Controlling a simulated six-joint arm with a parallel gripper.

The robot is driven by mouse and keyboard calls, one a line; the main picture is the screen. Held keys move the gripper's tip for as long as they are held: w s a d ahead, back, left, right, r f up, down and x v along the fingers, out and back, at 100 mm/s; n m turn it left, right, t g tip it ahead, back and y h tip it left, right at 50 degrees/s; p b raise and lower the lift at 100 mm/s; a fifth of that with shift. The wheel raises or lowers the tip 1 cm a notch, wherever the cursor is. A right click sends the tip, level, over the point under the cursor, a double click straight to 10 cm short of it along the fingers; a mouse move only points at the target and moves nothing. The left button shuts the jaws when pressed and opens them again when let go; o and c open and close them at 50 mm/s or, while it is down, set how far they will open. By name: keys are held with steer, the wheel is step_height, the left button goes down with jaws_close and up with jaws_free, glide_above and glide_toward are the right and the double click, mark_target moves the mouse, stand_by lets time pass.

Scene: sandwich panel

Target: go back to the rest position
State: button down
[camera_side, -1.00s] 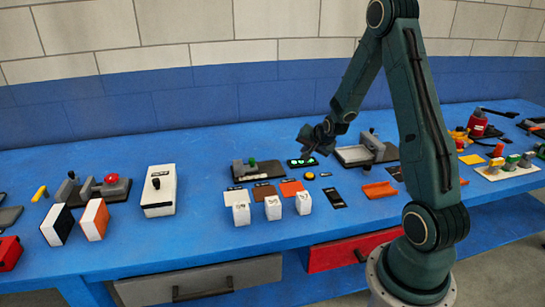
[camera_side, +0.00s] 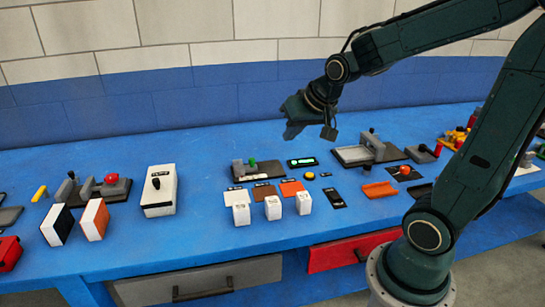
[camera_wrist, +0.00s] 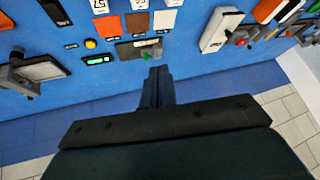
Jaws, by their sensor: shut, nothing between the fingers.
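My gripper (camera_side: 292,130) hangs in the air above the blue table, in front of the blue wall band in the side view. Its fingers are shut with nothing between them. In the wrist view the shut fingers (camera_wrist: 158,88) point toward a dark panel with a green knob (camera_wrist: 146,57), apart from it. My forearm reaches in from the upper right in the side view. No object is held.
The blue table (camera_side: 235,265) carries a white switch box (camera_side: 159,190), white blocks (camera_side: 272,207), a small green display (camera_side: 302,162), a press-like fixture (camera_side: 368,149) and an orange tray (camera_side: 379,190). The air around my gripper is clear.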

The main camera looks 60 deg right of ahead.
steer(key=s+a+r+n, duration=0.1)
steer(key=s+a+n, duration=0.2)
steer(key=s, duration=0.4)
steer(key=s+a+r+n+g+y, duration=0.1)
steer(key=s+a+r+n, duration=0.1)
steer(key=s+a, duration=0.4)
steer(key=shift+s+r+n+y, duration=0.3)
steer(key=shift+s+n, duration=0.3)
steer(key=shift+s, duration=0.2)
